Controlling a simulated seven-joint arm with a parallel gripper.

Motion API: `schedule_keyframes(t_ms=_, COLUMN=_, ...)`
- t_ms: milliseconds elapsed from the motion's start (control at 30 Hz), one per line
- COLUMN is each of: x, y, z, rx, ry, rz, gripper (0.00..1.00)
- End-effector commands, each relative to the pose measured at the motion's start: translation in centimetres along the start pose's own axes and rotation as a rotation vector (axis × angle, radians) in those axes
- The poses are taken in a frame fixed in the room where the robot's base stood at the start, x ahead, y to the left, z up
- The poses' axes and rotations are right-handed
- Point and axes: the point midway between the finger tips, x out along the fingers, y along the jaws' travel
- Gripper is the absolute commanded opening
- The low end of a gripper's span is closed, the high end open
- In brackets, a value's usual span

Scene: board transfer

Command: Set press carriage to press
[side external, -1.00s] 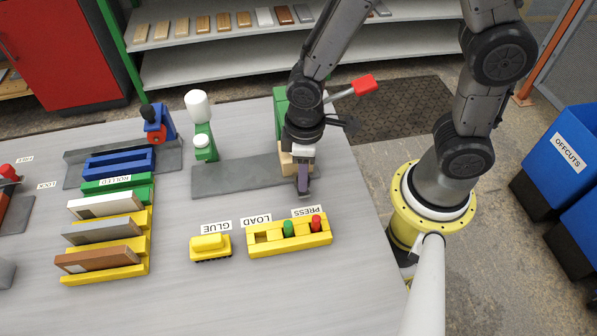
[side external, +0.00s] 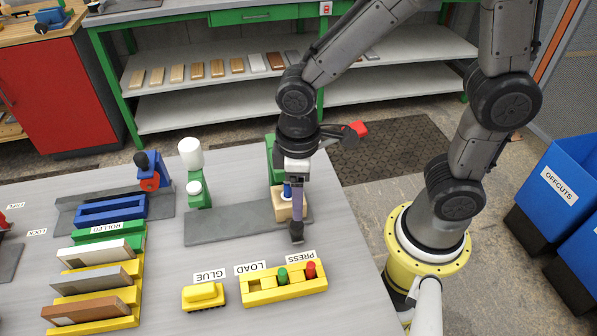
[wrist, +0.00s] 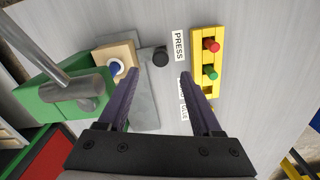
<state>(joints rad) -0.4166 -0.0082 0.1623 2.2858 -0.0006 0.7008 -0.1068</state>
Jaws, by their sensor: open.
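The press is a green stand (side external: 273,157) with a red-tipped lever (side external: 355,129), at the right end of a long grey plate (side external: 235,224). A pale wooden block (side external: 280,208) with a blue knob sits at that end; the wrist view shows the block (wrist: 125,55) beside the green press body (wrist: 60,105). My gripper (side external: 297,220) is above this knob. In the wrist view my gripper (wrist: 159,74) is open and empty, the knob just beyond its fingertips. I cannot tell their height gap.
A yellow block (side external: 284,288) with a green and a red peg lies in front, by LOAD and PRESS labels. A yellow piece (side external: 203,296) lies by GLUE. A white-topped green dispenser (side external: 193,165) and a rack of boards (side external: 97,282) stand left. Bare table lies between.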

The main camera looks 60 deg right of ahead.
Motion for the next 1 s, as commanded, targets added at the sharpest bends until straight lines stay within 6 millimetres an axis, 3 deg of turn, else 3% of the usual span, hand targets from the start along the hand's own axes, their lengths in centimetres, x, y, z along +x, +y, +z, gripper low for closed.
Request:
schedule_keyframes(t_ms=100, x=-2.6, y=0.0, z=-0.1, rx=0.000, ry=0.007, rz=0.001, gripper=0.66)
schedule_keyframes(t_ms=300, x=-5.4, y=0.0, z=0.0, rx=0.000, ry=0.003, rz=0.000, gripper=0.66)
schedule_keyframes(t_ms=867, x=-6.6, y=0.5, z=0.1, rx=0.017, ry=0.005, rz=0.001, gripper=0.66)
schedule_keyframes(t_ms=1000, x=-9.0, y=2.3, z=1.1, rx=0.093, ry=0.096, rz=0.015, gripper=0.66)
